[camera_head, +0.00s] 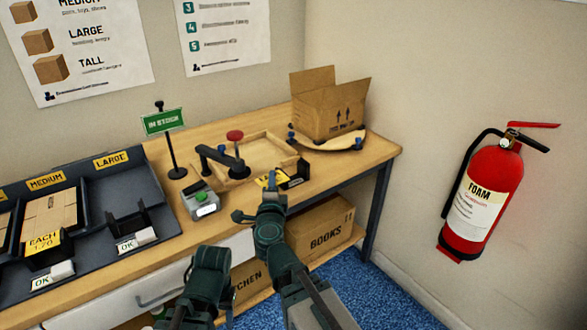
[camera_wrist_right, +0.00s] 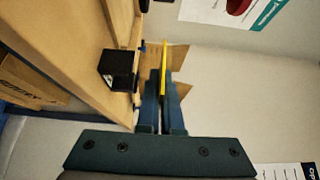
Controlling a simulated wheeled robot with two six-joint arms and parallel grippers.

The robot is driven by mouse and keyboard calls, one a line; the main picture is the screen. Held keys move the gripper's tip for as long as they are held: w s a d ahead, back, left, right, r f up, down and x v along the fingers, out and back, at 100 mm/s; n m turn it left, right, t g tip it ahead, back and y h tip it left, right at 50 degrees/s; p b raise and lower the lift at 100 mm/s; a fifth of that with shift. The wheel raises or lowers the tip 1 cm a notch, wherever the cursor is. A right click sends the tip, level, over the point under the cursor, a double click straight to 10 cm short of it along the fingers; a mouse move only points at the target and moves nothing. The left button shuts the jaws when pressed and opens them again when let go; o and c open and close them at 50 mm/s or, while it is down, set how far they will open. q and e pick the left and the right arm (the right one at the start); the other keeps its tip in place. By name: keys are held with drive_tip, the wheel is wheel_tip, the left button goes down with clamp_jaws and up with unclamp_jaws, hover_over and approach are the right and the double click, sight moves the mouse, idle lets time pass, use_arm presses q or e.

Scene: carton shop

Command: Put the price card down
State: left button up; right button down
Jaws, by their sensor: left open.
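The yellow price card (camera_head: 265,180) is in my right gripper (camera_head: 269,197), over the table's front edge in the head view. In the right wrist view the card (camera_wrist_right: 163,68) shows edge-on as a thin yellow strip between the two fingers (camera_wrist_right: 162,105), which are shut on it. A small black holder block (camera_head: 294,174) stands just right of the card; it also shows in the right wrist view (camera_wrist_right: 118,68), left of the fingers and apart from them. My left gripper (camera_head: 211,259) is low in front of the table, open, with its fingertips hard to make out.
A dark tray (camera_head: 150,185) with MEDIUM and LARGE sections lies at left; another yellow card (camera_head: 42,243) stands there. A green sign (camera_head: 163,122), a wooden jig (camera_head: 262,150) and an open carton (camera_head: 328,108) are on the table. A fire extinguisher (camera_head: 482,195) hangs at right.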

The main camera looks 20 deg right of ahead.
drive_tip(key=shift+s+a, duration=0.1)
drive_tip(key=shift+a, duration=0.4)
drive_tip(key=w+d, duration=0.3)
drive_tip(key=w, duration=0.1)
drive_tip(key=w+d+f+b, duration=0.1)
drive_tip(key=w+d, duration=0.2)
drive_tip(key=w, duration=0.1)
drive_tip(key=w+d, duration=0.4)
drive_tip(key=shift+w+d+f, duration=0.1)
drive_tip(key=shift+w+f, duration=0.15)
drive_tip(key=shift+f+b, duration=1.75)
drive_tip(key=shift+b, duration=0.25)
drive_tip(key=shift+f+b, duration=0.4)
drive_tip(key=c, duration=1.1)
unclamp_jaws()
drive_tip(key=shift+r, duration=0.1)
drive_tip(key=shift+r, duration=0.1)
